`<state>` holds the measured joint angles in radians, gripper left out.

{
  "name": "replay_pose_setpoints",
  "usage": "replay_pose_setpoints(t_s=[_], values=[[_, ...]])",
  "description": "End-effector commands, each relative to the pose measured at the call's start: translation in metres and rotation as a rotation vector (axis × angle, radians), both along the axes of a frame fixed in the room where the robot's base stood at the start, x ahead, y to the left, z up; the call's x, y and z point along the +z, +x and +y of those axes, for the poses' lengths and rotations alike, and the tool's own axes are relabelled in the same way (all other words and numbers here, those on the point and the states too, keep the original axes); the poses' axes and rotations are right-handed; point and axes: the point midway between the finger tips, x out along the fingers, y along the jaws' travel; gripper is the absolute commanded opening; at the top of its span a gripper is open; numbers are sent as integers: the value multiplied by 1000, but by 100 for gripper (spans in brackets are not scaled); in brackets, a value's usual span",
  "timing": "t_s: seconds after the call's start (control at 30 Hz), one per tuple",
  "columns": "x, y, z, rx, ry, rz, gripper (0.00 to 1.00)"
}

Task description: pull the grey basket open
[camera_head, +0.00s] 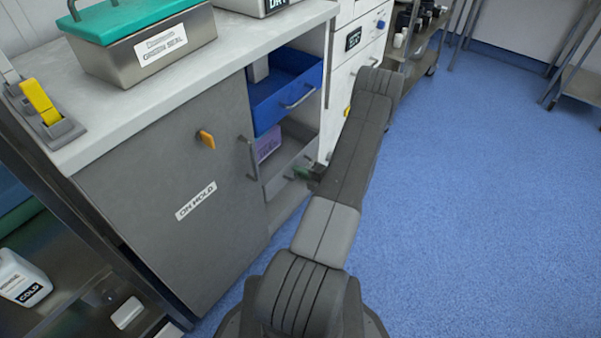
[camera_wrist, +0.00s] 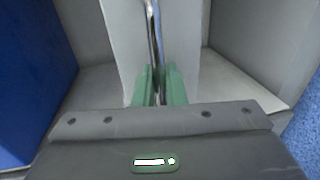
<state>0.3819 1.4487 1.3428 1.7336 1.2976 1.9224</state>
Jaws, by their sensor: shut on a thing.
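The grey basket (camera_head: 284,166) is the low one in the open bay of the counter, below the blue basket (camera_head: 284,92). In the wrist view its pale grey front (camera_wrist: 185,45) faces me, with a shiny metal bar handle (camera_wrist: 153,28) across it. My gripper's green fingers (camera_wrist: 157,85) are shut on this handle, one on each side of the bar. In the head view my gripper (camera_head: 304,173) is at the basket's front, partly hidden by my arm. How far the basket stands out is hard to tell.
The grey cabinet door (camera_head: 165,195) with an orange knob is left of the bay. A purple box (camera_head: 268,144) shows inside the bay. The white drawer unit (camera_head: 345,75) stands to the right behind my arm. Blue floor (camera_head: 470,200) is clear on the right.

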Motion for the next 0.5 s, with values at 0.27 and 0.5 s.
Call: replay_pose_setpoints(t_s=[0.27,0.5], values=[[-1,-10,-15,-3,-1,1,0],[-1,-39,-57,-6,-1,2,0]])
